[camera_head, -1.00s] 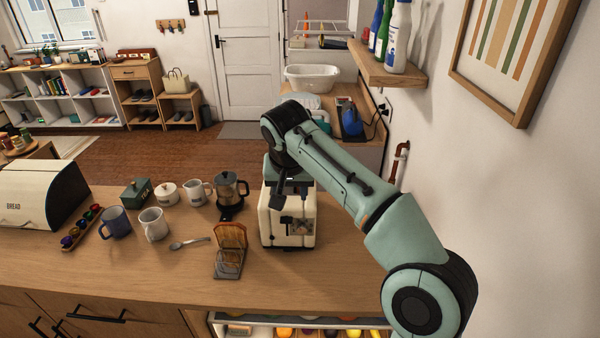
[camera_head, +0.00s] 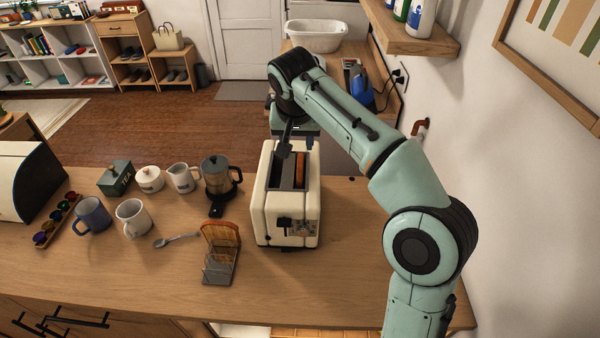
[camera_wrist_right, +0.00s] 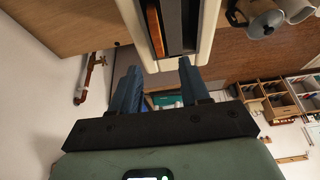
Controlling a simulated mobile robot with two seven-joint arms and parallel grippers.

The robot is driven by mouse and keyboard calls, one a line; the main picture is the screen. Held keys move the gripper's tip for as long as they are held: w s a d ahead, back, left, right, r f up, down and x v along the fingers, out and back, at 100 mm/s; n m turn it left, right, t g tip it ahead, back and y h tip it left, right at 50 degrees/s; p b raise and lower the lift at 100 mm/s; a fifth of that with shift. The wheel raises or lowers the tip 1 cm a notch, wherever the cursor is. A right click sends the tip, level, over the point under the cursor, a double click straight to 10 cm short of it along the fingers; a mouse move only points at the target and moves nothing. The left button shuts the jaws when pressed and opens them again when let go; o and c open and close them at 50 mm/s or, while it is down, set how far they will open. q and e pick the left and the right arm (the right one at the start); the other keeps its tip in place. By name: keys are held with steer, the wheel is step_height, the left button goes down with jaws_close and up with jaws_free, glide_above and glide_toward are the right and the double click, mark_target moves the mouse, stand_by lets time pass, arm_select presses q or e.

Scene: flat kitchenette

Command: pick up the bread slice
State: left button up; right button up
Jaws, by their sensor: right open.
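A cream toaster (camera_head: 262,215) stands on the wooden counter. A brown bread slice (camera_head: 300,172) sits in its right slot; the other slot looks dark and empty. In the right wrist view the slice (camera_wrist_right: 154,28) shows as an orange-brown strip in the slot. A rack (camera_head: 219,271) left of the toaster holds toasted bread (camera_head: 222,238). My right gripper (camera_head: 284,146) is above the toaster's far end. In the right wrist view its two fingers (camera_wrist_right: 159,72) are apart with nothing between them, near the toaster's end. My left gripper is out of view.
A bread box (camera_head: 22,185) stands at the far left. The wall with a shelf (camera_head: 410,35) is at the right. The counter's front is clear.

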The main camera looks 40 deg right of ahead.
glide_above(300, 161)
steer(key=s+a, duration=0.2)
steer(key=s, duration=0.1)
steer(key=f, duration=0.4)
steer(key=shift+w+a+f+b, duration=0.15)
steer(key=shift+w+f+b, duration=0.05)
steer(key=shift+b, duration=0.1)
steer(key=shift+w+f, duration=0.3)
steer(key=shift+f, duration=0.1)
steer(key=x, duration=0.5)
steer(key=shift+d+r, duration=0.1)
steer(key=shift+d, duration=0.3)
jaws_close()
